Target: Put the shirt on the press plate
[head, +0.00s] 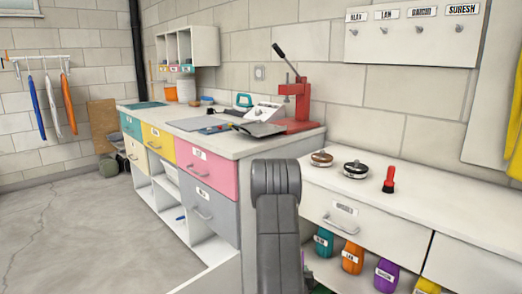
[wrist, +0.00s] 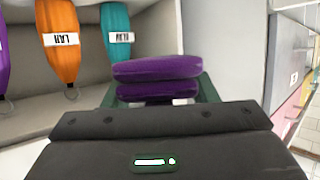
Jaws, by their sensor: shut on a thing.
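In the wrist view, my gripper (wrist: 155,100) is shut on a purple, soft-looking folded thing (wrist: 155,70), which I take to be the shirt. It shows as two stacked rounded folds between dark green fingers, and its lower part is hidden by the gripper body. In the head view, a red press (head: 303,98) with a raised black lever stands at the right end of the long counter. Its flat red base (head: 298,126) lies on the counter top. I cannot tell which surface is the press plate. My gripper and the shirt are not clear in the head view.
A dark flat thing (head: 259,129) and a grey mat (head: 194,124) lie left of the press. The lower white counter (head: 440,200) at right holds two round lidded things and a red tool. Labelled coloured bags, one orange (wrist: 62,45), hang under it.

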